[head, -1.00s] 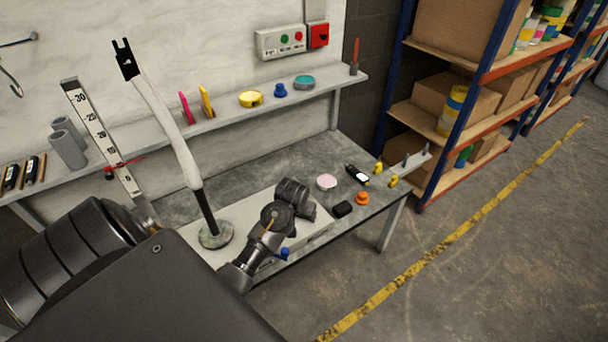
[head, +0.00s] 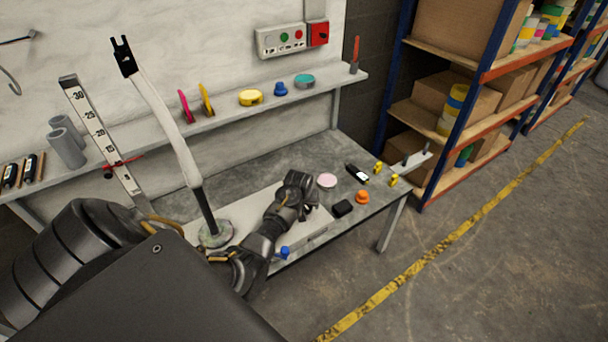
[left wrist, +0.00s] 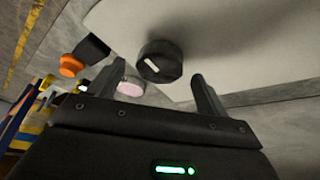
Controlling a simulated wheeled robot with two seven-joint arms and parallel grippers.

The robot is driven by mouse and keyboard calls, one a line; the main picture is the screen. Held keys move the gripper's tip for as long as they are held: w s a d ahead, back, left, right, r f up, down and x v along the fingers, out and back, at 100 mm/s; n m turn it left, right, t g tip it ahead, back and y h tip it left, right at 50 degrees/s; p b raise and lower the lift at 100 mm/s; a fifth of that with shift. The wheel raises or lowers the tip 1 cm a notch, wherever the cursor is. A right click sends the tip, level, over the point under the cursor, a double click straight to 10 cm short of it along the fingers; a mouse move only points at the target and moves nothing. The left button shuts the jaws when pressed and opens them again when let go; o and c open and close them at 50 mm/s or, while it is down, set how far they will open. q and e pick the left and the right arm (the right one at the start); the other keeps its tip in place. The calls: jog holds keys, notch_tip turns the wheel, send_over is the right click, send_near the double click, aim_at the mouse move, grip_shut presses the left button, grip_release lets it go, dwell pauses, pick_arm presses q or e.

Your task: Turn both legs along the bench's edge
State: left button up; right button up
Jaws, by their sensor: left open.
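The grey bench (head: 345,150) runs along the wall, its front edge facing me. A low white box (head: 312,236) lies on it. My left gripper (head: 303,185) is over the box's right part. In the left wrist view its two fingers (left wrist: 147,90) are apart and empty. A dark round knob with a white mark (left wrist: 161,62) shows beyond and between the fingertips, apparently on the box; I see no contact. In the head view my gripper seems to hide this knob. I cannot tell which parts are the two legs. My right gripper is not in view.
A white tube (head: 160,115) stands on a round base (head: 215,234) left of my arm. A blue knob (head: 284,252) is at the box's front. A pink disc (head: 327,181), a black block (head: 342,208) and an orange knob (head: 362,197) are to the right. The floor beyond is clear.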

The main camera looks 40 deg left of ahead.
pick_arm(q)
jog(key=shift+x, duration=1.1)
jog(key=c, duration=1)
